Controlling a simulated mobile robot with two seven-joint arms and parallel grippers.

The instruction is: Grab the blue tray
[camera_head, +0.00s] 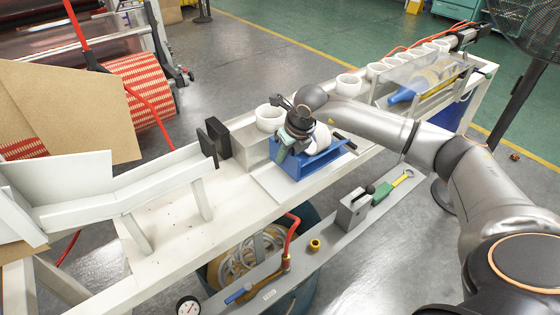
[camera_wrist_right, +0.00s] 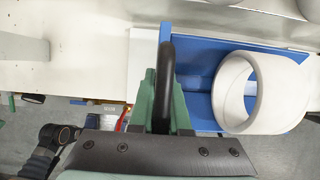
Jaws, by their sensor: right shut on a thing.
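The blue tray (camera_head: 313,160) sits on the white workbench, with a white ring-shaped roll (camera_head: 322,137) in it. The tray (camera_wrist_right: 203,75) and the white roll (camera_wrist_right: 231,88) also show in the right wrist view. My right gripper (camera_head: 292,139) is at the tray's left end. In the right wrist view its green fingers (camera_wrist_right: 160,95) are closed around a black handle (camera_wrist_right: 166,60) at that end. Another black handle (camera_head: 345,143) shows at the tray's right end. The fingertips are partly hidden in the head view. My left gripper is not in view.
A white chute (camera_head: 120,187) is on the left. Several white rolls line the bench's far right. A lower shelf (camera_head: 325,232) holds tools in front. Bare bench (camera_head: 185,232) lies left of the tray.

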